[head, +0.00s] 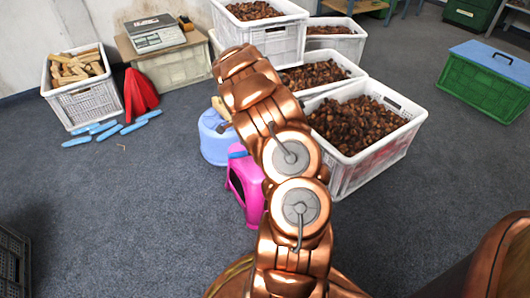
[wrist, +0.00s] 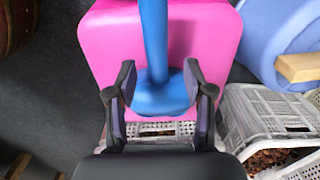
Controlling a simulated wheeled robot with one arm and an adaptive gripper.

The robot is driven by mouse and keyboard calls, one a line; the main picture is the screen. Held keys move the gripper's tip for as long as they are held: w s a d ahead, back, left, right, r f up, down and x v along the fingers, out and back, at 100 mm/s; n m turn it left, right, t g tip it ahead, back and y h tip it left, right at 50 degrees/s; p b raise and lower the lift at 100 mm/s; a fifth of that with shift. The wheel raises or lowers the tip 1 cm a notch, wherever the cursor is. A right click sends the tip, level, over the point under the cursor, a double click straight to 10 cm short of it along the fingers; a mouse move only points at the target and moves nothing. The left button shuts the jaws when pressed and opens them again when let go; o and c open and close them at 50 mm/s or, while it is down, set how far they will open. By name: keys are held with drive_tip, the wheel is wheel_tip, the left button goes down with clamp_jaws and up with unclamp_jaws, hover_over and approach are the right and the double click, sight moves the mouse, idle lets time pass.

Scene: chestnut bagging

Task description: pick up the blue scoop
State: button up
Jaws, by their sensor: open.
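The blue scoop (wrist: 155,45) lies on a pink stool (wrist: 205,35) in the wrist view. Its long straight part runs up out of the top of the picture, and its wider rounded end sits between my fingers. My gripper (wrist: 159,80) is open, with one dark finger on each side of that end and a visible gap to the straight part. Whether the fingers touch the wider end I cannot tell. In the head view a bit of blue (head: 237,150) shows on top of the pink stool (head: 248,190); my arm hides the rest and my gripper.
A light blue stool (head: 214,140) stands just behind the pink one. White crates of chestnuts (head: 372,165) stand close on the right. Several blue objects (head: 104,129) lie on the floor near a crate of wood (head: 85,105).

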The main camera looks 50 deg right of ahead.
wheel_tip(320, 180, down, 5)
drive_tip(key=shift+s+r+b, duration=0.1)
drive_tip(key=shift+s+b, duration=0.05)
drive_tip(key=shift+b, duration=1.05)
drive_tip(key=shift+a, duration=0.1)
drive_tip(key=shift+c, duration=0.3)
clamp_jaws()
